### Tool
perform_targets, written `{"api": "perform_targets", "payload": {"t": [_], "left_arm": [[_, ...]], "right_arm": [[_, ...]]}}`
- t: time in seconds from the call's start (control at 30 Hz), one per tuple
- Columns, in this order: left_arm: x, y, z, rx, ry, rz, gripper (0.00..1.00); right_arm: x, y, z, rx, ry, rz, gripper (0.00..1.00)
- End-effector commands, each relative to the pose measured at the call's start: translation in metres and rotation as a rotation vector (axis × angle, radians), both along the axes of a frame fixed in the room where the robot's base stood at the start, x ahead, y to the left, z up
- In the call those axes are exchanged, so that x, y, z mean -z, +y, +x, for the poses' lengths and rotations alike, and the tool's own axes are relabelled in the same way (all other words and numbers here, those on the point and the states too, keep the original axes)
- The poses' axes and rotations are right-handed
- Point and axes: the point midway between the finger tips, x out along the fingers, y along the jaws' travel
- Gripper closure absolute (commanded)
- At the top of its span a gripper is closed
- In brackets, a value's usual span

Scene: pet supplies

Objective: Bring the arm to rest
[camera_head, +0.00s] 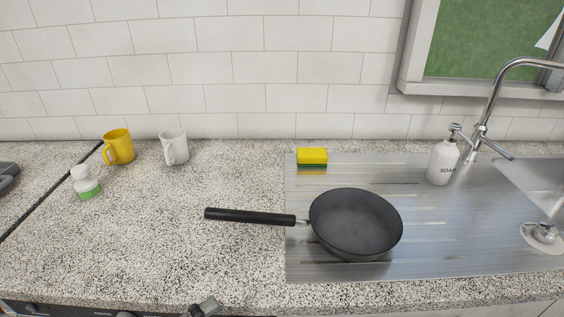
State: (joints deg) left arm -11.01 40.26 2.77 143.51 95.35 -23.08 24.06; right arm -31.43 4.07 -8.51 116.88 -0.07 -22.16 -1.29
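A small dark grey part (205,307) shows at the bottom edge, left of centre, in front of the counter. It looks like a piece of my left gripper, but most of it is cut off by the frame, so I cannot tell whether it is open or shut. I see nothing held in it. My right gripper is not in view. A black frying pan (356,222) sits on the metal drainboard (460,250), its handle pointing left over the speckled counter (150,240). No gripper touches the pan.
A yellow mug (119,146), a white mug (174,146) and a white-and-green shaker (85,182) stand at the left. A yellow-green sponge (312,157) and a soap dispenser (442,162) stand on the drainboard. A tap (492,105) and sink are at the right. The counter's left front is clear.

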Motion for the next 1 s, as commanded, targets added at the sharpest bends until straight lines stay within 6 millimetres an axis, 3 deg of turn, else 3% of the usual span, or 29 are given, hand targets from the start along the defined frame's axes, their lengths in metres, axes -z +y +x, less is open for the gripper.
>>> {"api": "perform_targets", "payload": {"t": [0.03,0.17,0.37,0.5,0.7,0.9,1.0], "left_arm": [[0.0,0.0,0.0,0.0,0.0,0.0,0.61],[0.036,0.023,0.003,-0.094,-0.026,0.166,0.61],[0.1,0.056,-0.011,-0.19,-0.041,0.467,0.61],[0.154,0.079,-0.043,-0.216,-0.035,0.771,0.61],[0.215,0.087,-0.103,-0.13,-0.024,1.182,0.61],[0.242,0.078,-0.139,-0.021,-0.031,1.401,0.61],[0.242,0.078,-0.139,-0.021,-0.031,1.401,0.61]], "right_arm": [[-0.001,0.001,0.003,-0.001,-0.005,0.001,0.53],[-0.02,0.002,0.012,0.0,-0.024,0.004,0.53],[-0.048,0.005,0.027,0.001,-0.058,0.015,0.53],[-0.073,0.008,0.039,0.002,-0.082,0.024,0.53],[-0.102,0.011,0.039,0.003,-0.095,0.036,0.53],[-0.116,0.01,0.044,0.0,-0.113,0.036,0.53],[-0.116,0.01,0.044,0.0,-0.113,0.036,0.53]]}}
